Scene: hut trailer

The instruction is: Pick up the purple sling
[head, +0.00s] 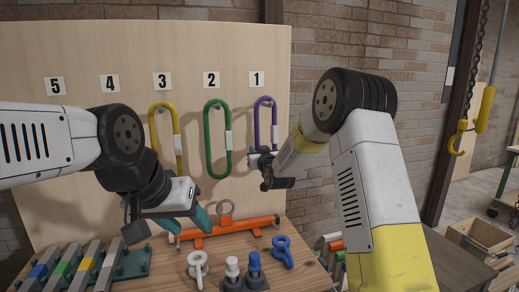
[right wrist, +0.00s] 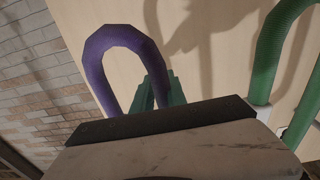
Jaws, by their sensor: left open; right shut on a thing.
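The purple sling (head: 257,118) hangs as a long loop on the wooden board under the number 1 label. In the right wrist view its purple loop (right wrist: 97,52) rises beyond the gripper. My right gripper (head: 258,158) is at the sling's lower part and is shut on it; its green finger (right wrist: 160,92) shows next to the loop, and the grip itself is mostly hidden. My left gripper (head: 165,228) is open and empty, low in front of the board above the table's left part.
A green sling (head: 208,150) hangs under 2 and a yellow sling (head: 178,140) under 3. On the table are an orange beam (head: 228,227), blue eyebolt (head: 282,250), white shackle (head: 198,268) and a rack of coloured bars (head: 62,267). A yellow hook (head: 458,138) hangs at right.

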